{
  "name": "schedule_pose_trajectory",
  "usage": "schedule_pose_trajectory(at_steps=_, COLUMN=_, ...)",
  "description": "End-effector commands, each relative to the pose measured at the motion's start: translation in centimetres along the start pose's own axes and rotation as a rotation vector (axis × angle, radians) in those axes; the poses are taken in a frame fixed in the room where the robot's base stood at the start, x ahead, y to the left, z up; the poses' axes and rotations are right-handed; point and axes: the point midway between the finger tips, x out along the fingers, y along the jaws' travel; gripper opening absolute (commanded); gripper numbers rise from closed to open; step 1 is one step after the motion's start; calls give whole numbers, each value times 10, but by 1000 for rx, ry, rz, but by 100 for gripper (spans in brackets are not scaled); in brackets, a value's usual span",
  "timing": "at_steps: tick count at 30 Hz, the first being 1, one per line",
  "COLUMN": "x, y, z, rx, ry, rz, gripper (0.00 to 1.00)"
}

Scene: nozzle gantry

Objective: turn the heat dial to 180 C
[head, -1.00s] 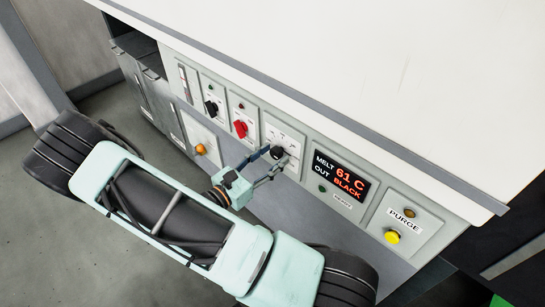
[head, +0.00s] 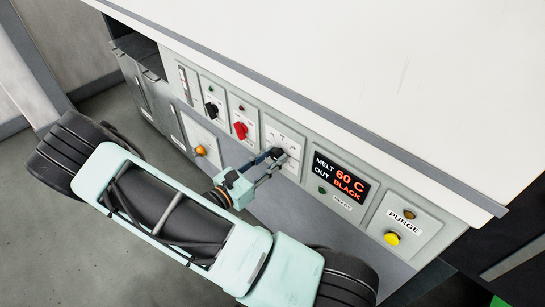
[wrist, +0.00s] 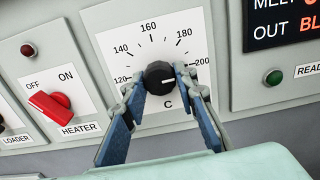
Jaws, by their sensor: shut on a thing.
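The heat dial is a black round knob (wrist: 159,78) on a white scale marked 120 to 200 C in the wrist view. A small pale mark shows on the knob's right side, pointing roughly right; I cannot read an exact setting. My gripper (wrist: 160,80) is shut on the knob, with one blue finger on its left and one on its right. In the head view the dial (head: 277,153) is partly hidden by my gripper (head: 275,157).
The display (head: 340,178) right of the dial reads MELT 60 C, OUT BLACK. The red heater switch (wrist: 50,103) is left of the dial, its handle slanted toward OFF. A black knob (head: 211,110), an orange button (head: 201,150) and a yellow purge button (head: 392,238) are also on the panel.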

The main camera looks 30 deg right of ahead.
Motion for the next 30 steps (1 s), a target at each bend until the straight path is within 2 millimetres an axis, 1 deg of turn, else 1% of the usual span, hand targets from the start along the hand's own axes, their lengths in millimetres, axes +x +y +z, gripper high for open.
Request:
schedule_pose_trajectory(at_steps=8, x=0, y=-1, z=3, rx=-156, ry=1, rz=0, gripper=2)
schedule_pose_trajectory(at_steps=21, x=0, y=-1, z=2, rx=-520, ry=2, rz=1, gripper=2)
schedule_pose_trajectory(at_steps=30, x=0, y=-1, z=1, rx=-688, ry=2, rz=0, gripper=2)
